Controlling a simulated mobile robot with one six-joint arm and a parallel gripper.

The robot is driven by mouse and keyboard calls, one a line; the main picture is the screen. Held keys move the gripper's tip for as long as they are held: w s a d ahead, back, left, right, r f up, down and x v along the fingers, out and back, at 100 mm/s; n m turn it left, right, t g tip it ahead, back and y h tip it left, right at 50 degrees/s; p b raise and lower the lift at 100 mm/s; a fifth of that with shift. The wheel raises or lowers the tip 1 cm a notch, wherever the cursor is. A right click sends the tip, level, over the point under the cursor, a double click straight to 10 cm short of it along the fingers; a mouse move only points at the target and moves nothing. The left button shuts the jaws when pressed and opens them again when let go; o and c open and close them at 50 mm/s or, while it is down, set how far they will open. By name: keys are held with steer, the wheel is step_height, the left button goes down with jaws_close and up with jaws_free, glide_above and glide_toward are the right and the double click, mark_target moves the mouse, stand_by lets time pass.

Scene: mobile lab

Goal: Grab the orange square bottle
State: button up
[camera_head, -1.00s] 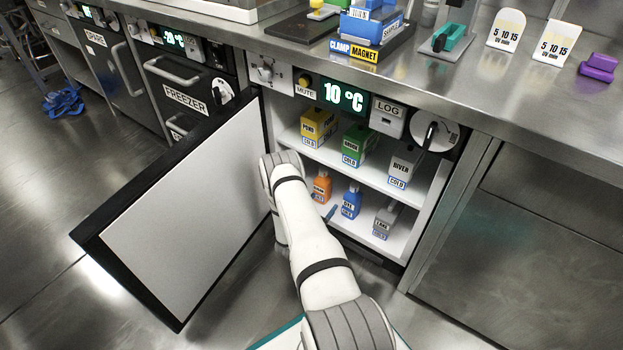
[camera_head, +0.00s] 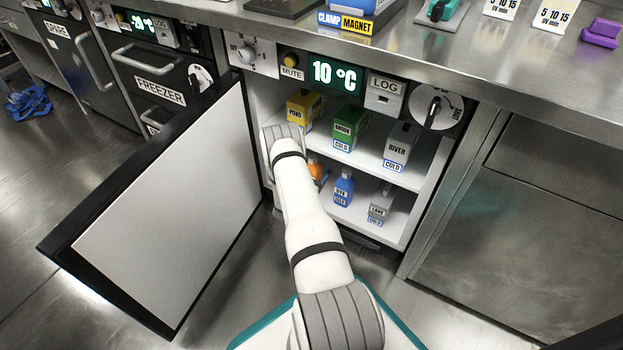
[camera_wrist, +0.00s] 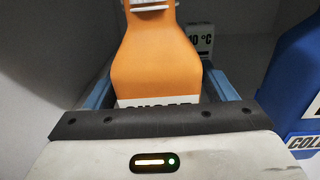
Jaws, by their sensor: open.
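The orange bottle (camera_wrist: 155,60) fills the middle of the wrist view, upright, with a narrow neck and a pale collar at the top. Its white label is mostly hidden behind the dark edge of my gripper. My gripper (camera_wrist: 160,90) is open, with one blue finger on each side of the bottle's lower body. I cannot tell whether either finger touches it. In the head view the orange bottle (camera_head: 315,169) stands on the lower shelf of the open cold cabinet, partly covered by my arm.
A blue bottle (camera_head: 343,189) stands just right of the orange one, and a grey LAKE bottle (camera_head: 380,207) farther right. Yellow, green and grey RIVER boxes stand on the shelf above. The open cabinet door (camera_head: 165,205) is left of my arm.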

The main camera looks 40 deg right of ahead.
steer(key=c, duration=1.3)
